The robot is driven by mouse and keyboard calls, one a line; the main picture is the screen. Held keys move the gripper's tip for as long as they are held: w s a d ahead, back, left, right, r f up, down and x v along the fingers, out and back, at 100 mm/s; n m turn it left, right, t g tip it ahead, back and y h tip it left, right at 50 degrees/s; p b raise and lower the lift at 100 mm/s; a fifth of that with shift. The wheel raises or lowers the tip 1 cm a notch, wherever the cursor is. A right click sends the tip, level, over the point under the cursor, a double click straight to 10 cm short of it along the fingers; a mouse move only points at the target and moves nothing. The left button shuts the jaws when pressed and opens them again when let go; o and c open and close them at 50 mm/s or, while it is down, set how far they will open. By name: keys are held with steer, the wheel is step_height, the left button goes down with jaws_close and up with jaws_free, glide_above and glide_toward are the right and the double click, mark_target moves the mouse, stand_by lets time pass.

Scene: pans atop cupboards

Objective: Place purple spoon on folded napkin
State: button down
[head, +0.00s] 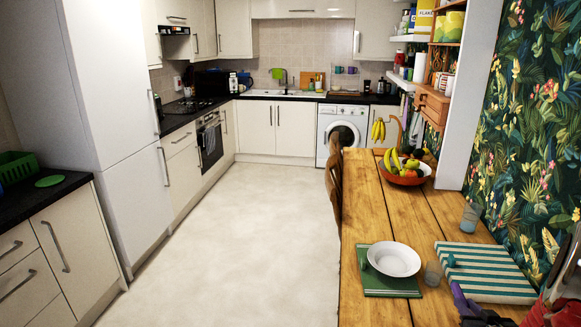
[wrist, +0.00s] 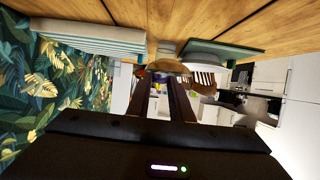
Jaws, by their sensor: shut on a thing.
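The folded napkin (head: 488,274), green-and-white striped, lies flat on the wooden table beside the wall; it also shows near the top left of the wrist view (wrist: 85,38). A slim purple piece, which I take for the purple spoon (head: 459,299), shows at the lower right of the head view, just in front of the napkin's near left corner. My gripper (wrist: 163,84) is shut on it; its fingers point away from the wrist camera. The spoon's shape is mostly hidden, and I cannot tell its height above the table.
A white bowl (head: 394,259) sits on a green mat (head: 390,287) left of the napkin. A small glass (head: 432,274) stands between them. Another glass (head: 470,217) and a fruit bowl (head: 405,178) stand farther back. The patterned wall bounds the right side.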

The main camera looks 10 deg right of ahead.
steer(key=w+a+r+n+y, duration=0.1)
steer(key=w+a+r, duration=0.2)
steer(key=a, duration=1.1)
steer(key=w+a+r+n+y, duration=0.1)
steer(key=w+a+r, duration=0.3)
steer(key=a, duration=1)
steer(key=w+a+r+n+y, duration=0.1)
steer(key=w+a, duration=0.5)
steer(key=a, duration=0.8)
step_height(320, 180, up, 2)
steer(key=shift+w+r+t+y, duration=0.15)
steer(key=shift+t+y, duration=0.15)
steer(key=shift+y, duration=0.2)
steer(key=s+f, duration=0.5)
steer(key=f, duration=0.1)
steer(key=shift+f, duration=0.15)
steer(key=shift+s, duration=0.1)
